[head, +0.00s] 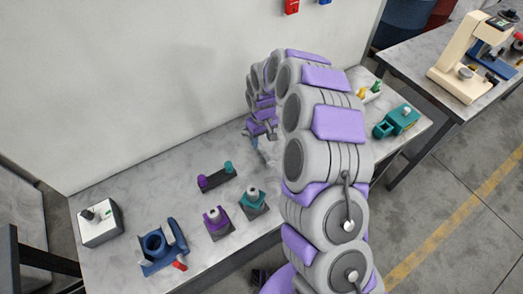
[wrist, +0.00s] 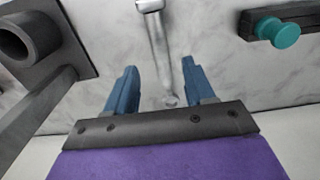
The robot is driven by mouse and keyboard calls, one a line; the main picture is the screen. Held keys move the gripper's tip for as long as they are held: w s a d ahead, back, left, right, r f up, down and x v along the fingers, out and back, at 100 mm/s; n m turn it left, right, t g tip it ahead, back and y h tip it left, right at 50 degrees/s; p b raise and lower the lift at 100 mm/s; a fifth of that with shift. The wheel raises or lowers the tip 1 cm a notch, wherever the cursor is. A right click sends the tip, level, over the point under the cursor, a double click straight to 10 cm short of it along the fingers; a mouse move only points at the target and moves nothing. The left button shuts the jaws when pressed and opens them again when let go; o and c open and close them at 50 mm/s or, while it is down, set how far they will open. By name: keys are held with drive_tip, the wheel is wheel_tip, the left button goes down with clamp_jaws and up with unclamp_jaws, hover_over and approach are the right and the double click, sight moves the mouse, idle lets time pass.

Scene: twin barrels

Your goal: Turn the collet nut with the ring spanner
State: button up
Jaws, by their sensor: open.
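A silver spanner (wrist: 160,50) lies on the marbled bench top in the wrist view, its shank pointing down between my fingers. Its small lower end is near the gripper's dark front edge; its upper end is cut off by the frame. My gripper (wrist: 155,88) is open, with one blue finger on each side of the shank and a gap on both sides. In the head view my gripper (head: 252,140) is near the back of the bench, partly behind my arm. I cannot pick out the collet nut with certainty.
A dark hollow cylinder (wrist: 22,38) on a plate stands left in the wrist view; a teal knob (wrist: 285,33) is at right. The head view shows a purple-collared fixture (head: 216,220), a teal-collared one (head: 252,199), a blue holder (head: 158,247) and a wall (head: 180,80) behind.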

sight(261, 147)
drive_tip(key=shift+w+a+f, duration=0.1)
drive_tip(key=shift+a+f, duration=0.05)
drive_tip(key=shift+f, duration=0.6)
drive_tip(key=shift+a+f, duration=0.15)
drive_tip(key=shift+f, duration=0.6)
wheel_tip(261, 147, down, 4)
drive_tip(key=shift+w+f+b, duration=0.1)
drive_tip(key=shift+w+b, duration=0.05)
drive_tip(key=shift+b, duration=0.5)
drive_tip(key=shift+c, duration=0.5)
clamp_jaws()
